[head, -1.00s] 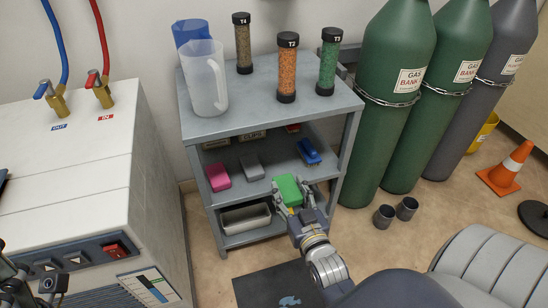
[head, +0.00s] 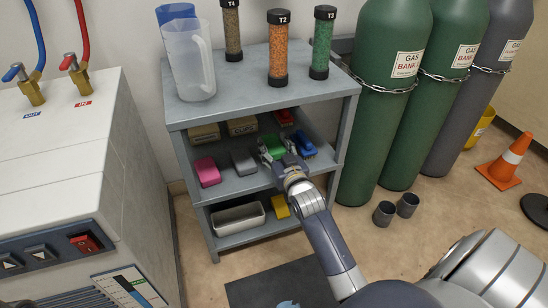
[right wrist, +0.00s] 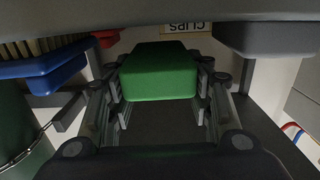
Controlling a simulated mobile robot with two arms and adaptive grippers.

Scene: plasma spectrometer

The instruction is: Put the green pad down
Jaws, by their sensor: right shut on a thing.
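The green pad (head: 273,144) is at the middle shelf (head: 241,185) of the grey rack, between a grey pad (head: 243,162) and a blue brush (head: 304,146). My right gripper (head: 272,152) is shut on it, reaching in from the front. In the right wrist view the green pad (right wrist: 160,76) sits between the two fingers (right wrist: 159,100). I cannot tell whether its underside touches the shelf. My left gripper is not in view.
A pink pad (head: 207,171) lies left of the grey one. Small labelled boxes (head: 204,134) and a red item (head: 284,117) stand behind. Below are a metal tray (head: 238,218) and a yellow item (head: 280,207). Green gas cylinders (head: 385,110) stand right of the rack.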

